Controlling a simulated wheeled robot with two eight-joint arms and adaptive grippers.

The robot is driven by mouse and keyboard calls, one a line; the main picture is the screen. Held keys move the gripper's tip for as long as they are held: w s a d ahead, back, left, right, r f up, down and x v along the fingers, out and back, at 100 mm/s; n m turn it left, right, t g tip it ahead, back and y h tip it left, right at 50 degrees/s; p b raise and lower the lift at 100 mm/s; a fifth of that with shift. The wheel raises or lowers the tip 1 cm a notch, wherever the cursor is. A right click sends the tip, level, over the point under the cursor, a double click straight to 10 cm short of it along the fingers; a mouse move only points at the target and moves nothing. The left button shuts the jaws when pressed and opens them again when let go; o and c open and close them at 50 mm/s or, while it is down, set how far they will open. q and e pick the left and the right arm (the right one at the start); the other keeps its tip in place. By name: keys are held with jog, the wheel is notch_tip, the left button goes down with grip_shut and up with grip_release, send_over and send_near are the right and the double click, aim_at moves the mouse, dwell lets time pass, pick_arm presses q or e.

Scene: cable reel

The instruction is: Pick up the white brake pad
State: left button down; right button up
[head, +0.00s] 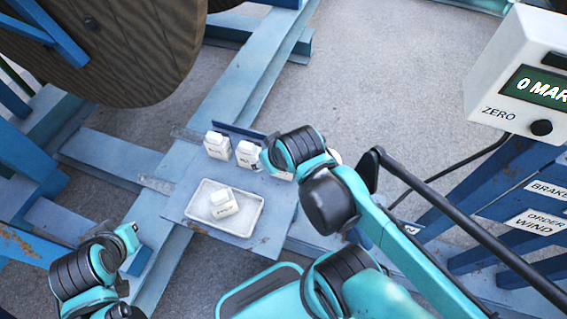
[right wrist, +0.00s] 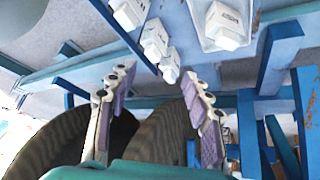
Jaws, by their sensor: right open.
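Several white block-shaped pieces with dark lettering too small to read lie on the blue platform, and I cannot tell which is the brake pad. In the head view one white piece (head: 217,145) and a second (head: 247,153) stand in a row; a third is mostly hidden behind my right arm. Another white piece (head: 224,206) lies in a white tray (head: 187,212). In the right wrist view the row's white pieces (right wrist: 154,40) lie beyond the open, empty fingers of my right gripper (right wrist: 158,76), apart from them. My left gripper's fingers do not show.
A large wooden reel (head: 125,50) fills the upper left. A white counter box (head: 525,75) stands at upper right, above blue panels labelled BRAKE (head: 545,190) and WIND. A black bar crosses the lower right. Blue beams frame the platform; grey floor is open at top centre.

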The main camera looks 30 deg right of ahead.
jog(key=w+d+f+n+g, duration=0.2)
jog(key=w+d+f, duration=0.1)
jog(key=w+d+f+n+g+b, duration=0.1)
jog(key=w+d+f+n+g, duration=0.1)
jog(key=w+d+f, duration=0.1)
jog(key=w+d+f+n+g+b, duration=0.1)
jog(key=w+d+f+n+g, duration=0.1)
jog(key=w+d+f+n, duration=0.1)
jog(key=shift+w+d+f, duration=0.25)
jog(key=shift+w+f, duration=0.65)
jog(key=shift+f, duration=0.1)
jog(key=shift+d+f+g, duration=0.1)
jog(key=shift+f+g, duration=0.2)
jog(key=shift+f, duration=0.05)
notch_tip(320, 180, down, 3)
jog(key=shift+r+b, duration=0.2)
jog(key=shift+b, duration=0.45)
jog(key=f+b, duration=0.1)
jog(key=f, duration=0.1)
jog(key=s+f+b, duration=0.1)
jog(key=f, duration=0.1)
jog(key=shift+a+f, duration=0.2)
jog(key=shift+w+f+b, duration=0.1)
jog(key=shift+f+b, duration=0.2)
jog(key=shift+b, duration=0.05)
jog(key=shift+r, duration=0.1)
grip_shut()
